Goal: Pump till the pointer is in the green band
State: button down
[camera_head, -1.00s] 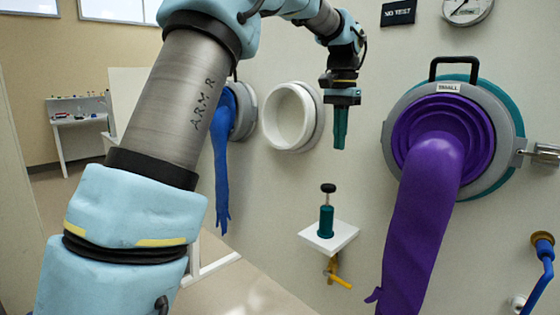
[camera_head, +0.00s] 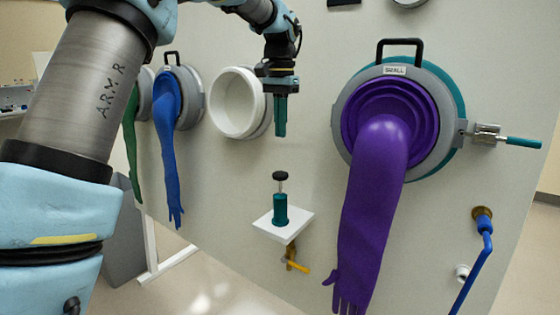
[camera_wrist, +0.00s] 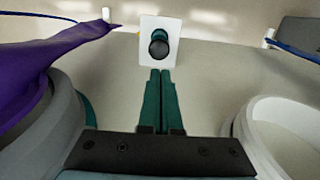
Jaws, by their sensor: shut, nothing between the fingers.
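The hand pump (camera_head: 280,205) has a teal body and a black knob on a thin rod. It stands upright on a small white shelf (camera_head: 293,229) on the wall panel. In the wrist view the pump's black knob (camera_wrist: 159,46) shows from above, just beyond my fingertips. My gripper (camera_head: 280,134) points down with teal fingers together, empty, above the pump and apart from it. The gauge (camera_head: 408,2) is cut off by the top edge, so its pointer and green band are hidden.
A purple glove (camera_head: 375,200) hangs from a round port right of the pump. An empty white ring port (camera_head: 236,104) is behind my gripper, with a blue glove (camera_head: 168,150) further left. A yellow-handled valve (camera_head: 295,264) sits below the shelf. A blue pipe (camera_head: 472,268) is at right.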

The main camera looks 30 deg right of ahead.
aim_at(280, 173)
notch_tip(280, 173, down, 10)
jog(key=shift+s+r+p, duration=0.1)
jog(key=shift+r+p, duration=0.15)
jog(key=shift+p, duration=0.9)
jog(key=shift+f, duration=0.15)
jog(key=shift+a+f+b, duration=0.1)
jog(key=shift+f+b, duration=1)
jog(key=shift+f, duration=1.2)
